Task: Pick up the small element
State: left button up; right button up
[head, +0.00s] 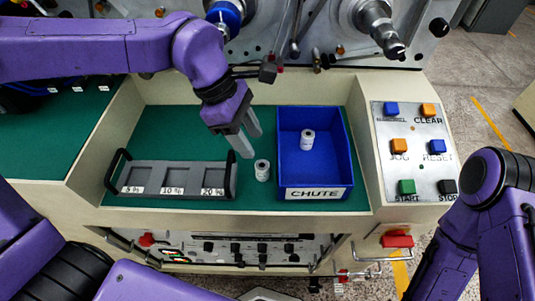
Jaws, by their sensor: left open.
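A small white cylindrical element (262,170) stands upright on the green mat (190,119), between the grey tray and the blue bin. A second small white cylinder (307,140) stands inside the blue CHUTE bin (345,160). My left gripper (252,144) points down with its fingers apart and nothing between them. In the picture it is just above and slightly left of the element on the mat, and I see no contact. My right arm shows at the right edge, but its gripper is not visible.
A grey tray (178,166) with black handles and slots marked 5 %, 10 % and 20 % lies left of the element. The cream walls (95,148) of the recess surround the mat. A button panel (418,153) is at right. Metal spindles (380,22) stand behind.

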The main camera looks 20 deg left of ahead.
aim_at(263, 165)
pick_arm(q)
jog(key=shift+s+d+f, duration=0.3)
jog(key=shift+d+f, duration=0.05)
jog(key=shift+f, duration=0.3)
jog(key=shift+s+d+f, duration=0.3)
jog(key=shift+d+f, duration=0.05)
jog(key=shift+f, duration=0.25)
jog(key=x, duration=0.3)
jog(key=w+x, duration=0.1)
jog(key=x, duration=0.1)
jog(key=shift+a+f+p, duration=0.35)
jog(key=shift+p, duration=0.05)
jog(key=shift+s+d+f, duration=0.15)
jog(key=shift+d+f, duration=0.1)
grip_shut()
